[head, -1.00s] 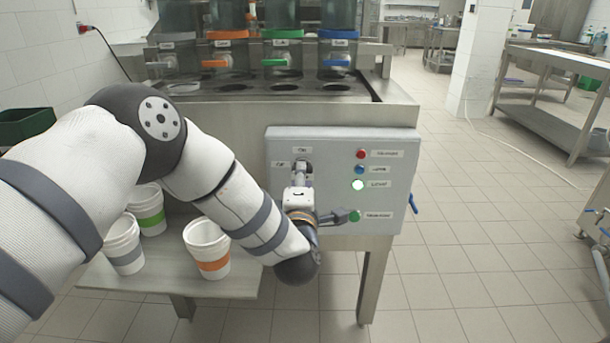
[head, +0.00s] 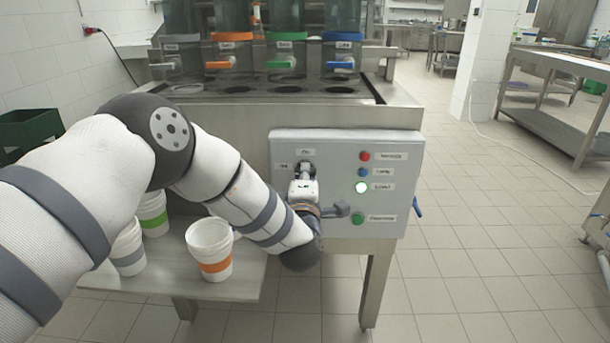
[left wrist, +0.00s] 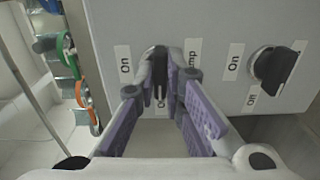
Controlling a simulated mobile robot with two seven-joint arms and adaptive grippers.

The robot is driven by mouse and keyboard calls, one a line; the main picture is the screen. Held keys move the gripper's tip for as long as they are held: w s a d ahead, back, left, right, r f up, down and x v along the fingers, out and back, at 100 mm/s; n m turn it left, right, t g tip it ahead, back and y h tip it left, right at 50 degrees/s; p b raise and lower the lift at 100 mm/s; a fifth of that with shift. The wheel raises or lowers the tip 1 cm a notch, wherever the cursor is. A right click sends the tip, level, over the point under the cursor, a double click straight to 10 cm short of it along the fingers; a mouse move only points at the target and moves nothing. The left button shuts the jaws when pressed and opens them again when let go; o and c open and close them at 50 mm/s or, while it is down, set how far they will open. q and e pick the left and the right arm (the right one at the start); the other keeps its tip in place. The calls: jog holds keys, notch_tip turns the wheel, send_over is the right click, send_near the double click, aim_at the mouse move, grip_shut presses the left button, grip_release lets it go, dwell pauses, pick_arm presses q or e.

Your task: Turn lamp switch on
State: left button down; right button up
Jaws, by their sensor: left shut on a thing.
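The grey control panel (head: 345,225) is on the front of the metal counter. A black rotary switch (head: 306,168) is at its upper left, with small labels around it. My left gripper (head: 304,182) is in front of this switch. In the left wrist view the purple-padded fingers (left wrist: 158,75) are closed at their tips around the black switch knob (left wrist: 160,52). A label partly hidden by a finger ends in "mp". A second black knob (left wrist: 274,66) is to the right there, apart from the fingers. My right gripper is not in view.
Red (head: 364,156), blue (head: 363,172), glowing pale green (head: 362,188) and green (head: 358,219) round buttons or lights line the panel. White cups, one orange-banded (head: 210,250), stand on a low shelf below my left arm.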

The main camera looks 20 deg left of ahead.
pick_arm(q)
jog(key=shift+r, duration=0.1)
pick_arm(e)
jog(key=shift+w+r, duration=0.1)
pick_arm(q)
jog(key=shift+m+p, duration=1.5)
jog(key=shift+m, duration=7.2)
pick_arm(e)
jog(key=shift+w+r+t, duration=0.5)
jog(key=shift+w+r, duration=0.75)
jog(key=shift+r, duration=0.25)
pick_arm(q)
jog(key=shift+m, duration=0.3)
jog(key=c, duration=1.7)
grip_release()
jog(key=shift+s, duration=0.1)
